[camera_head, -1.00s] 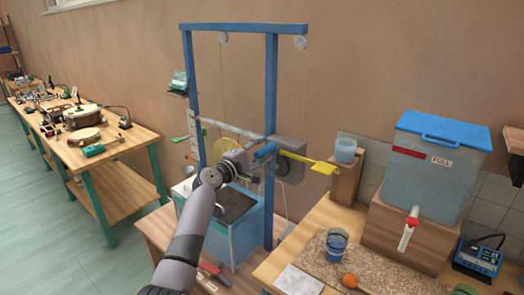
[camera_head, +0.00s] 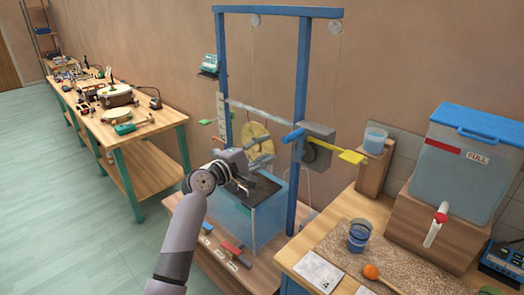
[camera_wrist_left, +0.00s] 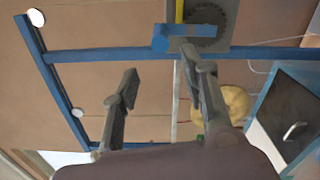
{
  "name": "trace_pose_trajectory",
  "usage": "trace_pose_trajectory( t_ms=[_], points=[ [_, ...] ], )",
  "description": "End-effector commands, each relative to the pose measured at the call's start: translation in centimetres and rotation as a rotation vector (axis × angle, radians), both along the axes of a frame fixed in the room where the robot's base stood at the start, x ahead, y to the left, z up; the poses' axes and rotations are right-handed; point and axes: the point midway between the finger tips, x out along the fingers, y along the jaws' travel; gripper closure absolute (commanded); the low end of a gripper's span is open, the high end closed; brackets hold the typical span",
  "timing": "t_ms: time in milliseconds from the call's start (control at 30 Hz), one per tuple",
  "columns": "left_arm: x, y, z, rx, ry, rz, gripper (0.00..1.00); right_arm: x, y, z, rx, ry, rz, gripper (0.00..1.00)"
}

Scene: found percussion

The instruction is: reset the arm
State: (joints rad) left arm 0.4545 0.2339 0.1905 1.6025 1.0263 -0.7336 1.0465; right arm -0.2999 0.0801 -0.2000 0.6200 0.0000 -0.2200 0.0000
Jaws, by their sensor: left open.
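My left gripper (camera_head: 258,174) is open and empty in the head view, in front of the blue frame (camera_head: 299,110) and above the clear tank (camera_head: 262,220). In the left wrist view its two fingers (camera_wrist_left: 160,62) stand wide apart with nothing between them. A blue handle (camera_head: 293,135) on the grey block (camera_head: 318,150) lies up and to the right of the fingers, apart from them. The handle also shows beyond the fingertips in the left wrist view (camera_wrist_left: 172,38). My right gripper is not in view.
A yellow lever (camera_head: 350,157) sticks out right of the frame. A yellow disc (camera_head: 257,138) stands behind my gripper. A blue-lidded water container (camera_head: 462,165), a blue cup (camera_head: 359,235) and an orange ball (camera_head: 371,271) are at right. Open floor (camera_head: 60,210) lies at left.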

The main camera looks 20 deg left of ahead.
Motion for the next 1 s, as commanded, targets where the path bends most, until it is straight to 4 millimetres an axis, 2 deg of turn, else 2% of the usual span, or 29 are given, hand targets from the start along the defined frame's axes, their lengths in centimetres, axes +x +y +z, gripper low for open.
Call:
trace_pose_trajectory(
  t_ms=[133, 567, 667, 767, 867, 1000],
  points=[
    [-0.6, 0.2, 0.0, 0.001, 0.000, 0.000, 0.60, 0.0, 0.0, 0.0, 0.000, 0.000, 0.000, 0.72],
    [-0.6, 0.2, 0.0, 0.001, 0.000, 0.000, 0.60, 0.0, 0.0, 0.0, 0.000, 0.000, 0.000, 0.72],
    [-0.5, 0.2, -1.1, 0.013, 0.015, 0.004, 0.60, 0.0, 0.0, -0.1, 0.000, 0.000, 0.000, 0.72],
    [-0.3, 0.2, -4.9, 0.062, 0.061, 0.019, 0.60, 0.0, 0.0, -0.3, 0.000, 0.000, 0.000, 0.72],
    [-0.5, 0.2, -11.4, 0.157, 0.140, 0.039, 0.60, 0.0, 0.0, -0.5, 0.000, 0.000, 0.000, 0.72],
    [-2.3, 0.0, -22.1, 0.333, 0.266, 0.046, 0.60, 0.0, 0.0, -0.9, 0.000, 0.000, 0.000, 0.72]
  ],
)
